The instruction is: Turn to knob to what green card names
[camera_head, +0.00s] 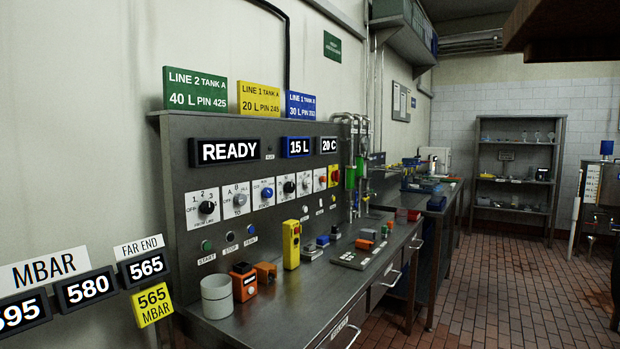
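The green card (196,88) stands on top of the grey control panel (180,150) at its left end. It reads "LINE 2 TANK A 40 L PIN 425". A row of knobs on white plates runs across the panel. At its left is a black knob (207,208) on a plate marked 1, 2 and OFF, with other marks too small to read. Beside it are a grey knob (240,200), a blue knob (267,192) and another black knob (289,187). Exact pointer positions are too small to tell. My gripper is not in view.
Displays read "READY" (229,150), "15 L" (298,147) and about "20 C" (328,146). A yellow card (260,98) and blue card (301,105) stand beside the green one. A white cup (216,296) and a yellow device (291,244) stand on the bench. Tiled floor (500,290) is clear at right.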

